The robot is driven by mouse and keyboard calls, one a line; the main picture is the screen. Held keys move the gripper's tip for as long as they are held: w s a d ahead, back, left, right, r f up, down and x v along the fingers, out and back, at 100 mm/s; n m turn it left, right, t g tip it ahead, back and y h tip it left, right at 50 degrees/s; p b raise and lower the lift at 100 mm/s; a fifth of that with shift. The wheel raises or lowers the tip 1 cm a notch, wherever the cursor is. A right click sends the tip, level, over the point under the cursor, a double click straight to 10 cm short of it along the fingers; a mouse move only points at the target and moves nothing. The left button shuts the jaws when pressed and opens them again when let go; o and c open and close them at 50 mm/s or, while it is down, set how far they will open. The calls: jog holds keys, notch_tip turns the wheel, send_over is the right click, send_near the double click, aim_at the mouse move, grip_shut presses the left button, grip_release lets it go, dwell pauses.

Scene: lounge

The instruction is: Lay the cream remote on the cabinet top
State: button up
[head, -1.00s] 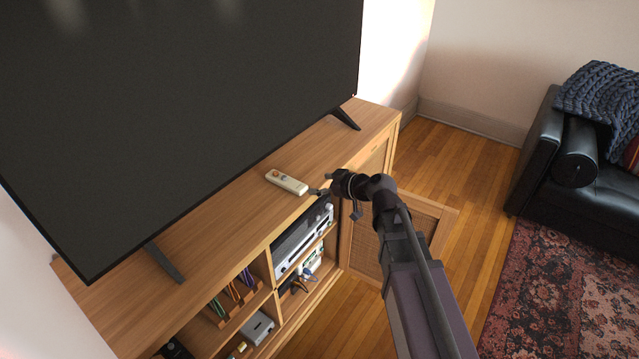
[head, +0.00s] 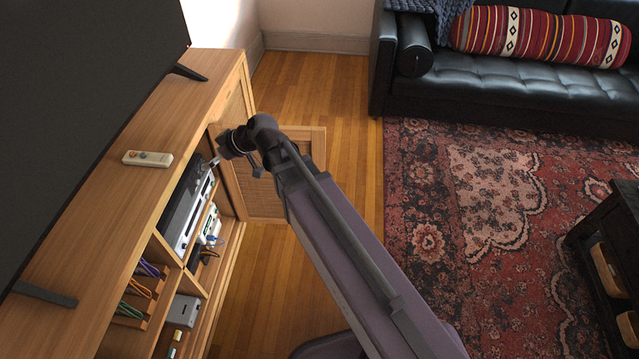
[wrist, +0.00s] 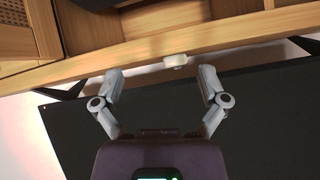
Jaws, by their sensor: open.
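The cream remote (head: 148,159) lies flat on the wooden cabinet top (head: 120,205), near its front edge, with nothing holding it. It also shows in the wrist view (wrist: 176,61), beyond the fingertips and roughly between their lines. My gripper (head: 214,161) is just off the cabinet's front edge, to the right of the remote and apart from it. In the wrist view my gripper (wrist: 161,76) has its two fingers spread wide with nothing between them.
A large television (head: 70,90) stands behind the remote on the cabinet. A cabinet door (head: 262,170) hangs open, and the shelves hold a silver player (head: 190,205). A black sofa (head: 510,85) and a red rug (head: 450,210) are at the right.

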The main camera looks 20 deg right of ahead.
jog(key=s+d+f+m+g+h, duration=0.1)
jog(key=s+d+f+m+h, duration=0.1)
jog(key=d, duration=0.6)
jog(key=s+d+f+m+g+h, duration=0.1)
jog(key=s+d+f+m+h, duration=0.2)
jog(key=d, duration=0.6)
jog(key=s+d+f+m+g+h, duration=0.2)
jog(key=s+d+m+h, duration=0.2)
jog(key=d, duration=0.5)
jog(key=shift+s+d+f+m+h, duration=0.25)
jog(key=shift+s+m+h, duration=0.15)
jog(key=shift+s+m, duration=0.65)
jog(key=shift+w, duration=0.15)
